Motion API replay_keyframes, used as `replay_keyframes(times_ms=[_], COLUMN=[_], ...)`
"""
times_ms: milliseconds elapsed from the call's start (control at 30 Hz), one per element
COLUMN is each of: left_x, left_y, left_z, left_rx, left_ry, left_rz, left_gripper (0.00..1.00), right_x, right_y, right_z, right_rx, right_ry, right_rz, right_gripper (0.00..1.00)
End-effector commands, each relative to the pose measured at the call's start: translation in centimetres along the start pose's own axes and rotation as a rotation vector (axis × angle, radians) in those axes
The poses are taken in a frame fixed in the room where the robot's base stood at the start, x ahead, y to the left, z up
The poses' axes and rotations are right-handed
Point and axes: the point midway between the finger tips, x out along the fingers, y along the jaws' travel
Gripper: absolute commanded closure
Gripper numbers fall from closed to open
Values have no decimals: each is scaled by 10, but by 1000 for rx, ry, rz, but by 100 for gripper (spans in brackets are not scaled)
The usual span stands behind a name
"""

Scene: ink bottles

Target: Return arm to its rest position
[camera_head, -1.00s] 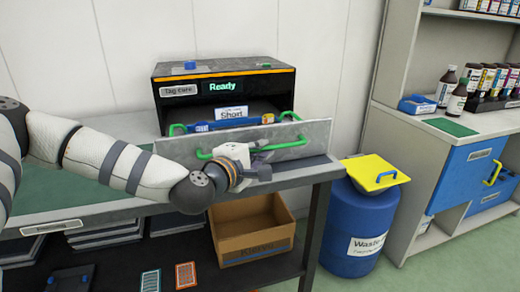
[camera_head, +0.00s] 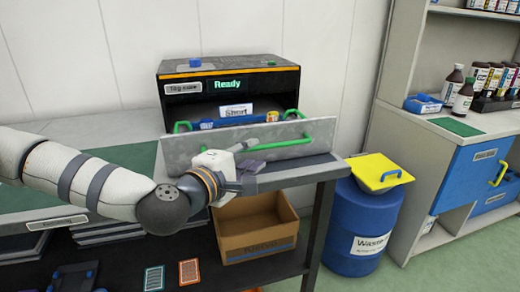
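My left arm comes in from the left, and its gripper (camera_head: 258,155) is in front of the grey front panel of the machine's drawer (camera_head: 182,157). Its dark fingers look spread apart, with nothing seen between them. The green handle (camera_head: 285,143) on the panel runs behind and to the right of the fingers; whether they touch it is unclear. The wrist hides the panel's lower left part. My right gripper is not in view.
The black machine (camera_head: 180,98) showing "Ready" stands on the workbench (camera_head: 100,128). A cardboard box (camera_head: 260,240) is on the shelf below. A blue waste barrel (camera_head: 358,225) with a yellow lid (camera_head: 372,168) stands right of the bench. A cabinet (camera_head: 460,172) with bottles is at the far right.

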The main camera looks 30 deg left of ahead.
Motion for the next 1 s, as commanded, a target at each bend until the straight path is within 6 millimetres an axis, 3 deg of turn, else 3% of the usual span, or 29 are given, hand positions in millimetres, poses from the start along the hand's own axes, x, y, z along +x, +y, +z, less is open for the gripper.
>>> replay_keyframes(times_ms=[133,500,567,667,767,800,867,900,1000], left_x=[-10,-10,-10,-18,-49,-68,-104,-131,-209], left_y=[0,-1,-9,-58,-142,-177,-225,-254,-315], left_z=[0,1,6,34,68,76,84,85,74], left_rx=[-1,2,24,144,347,430,555,639,847], left_ry=[1,-1,-18,-107,-265,-334,-442,-518,-719], left_rz=[1,-2,-27,-167,-398,-494,-636,-727,-951], left_gripper=[70,70,70,70,70,70,70,70,70], right_x=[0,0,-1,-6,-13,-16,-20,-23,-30], right_y=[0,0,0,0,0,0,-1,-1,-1], right_z=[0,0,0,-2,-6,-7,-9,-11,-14], right_rx=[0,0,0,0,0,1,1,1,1], right_ry=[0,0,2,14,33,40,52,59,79], right_rz=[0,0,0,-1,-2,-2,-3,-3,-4], right_gripper=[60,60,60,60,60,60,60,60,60])
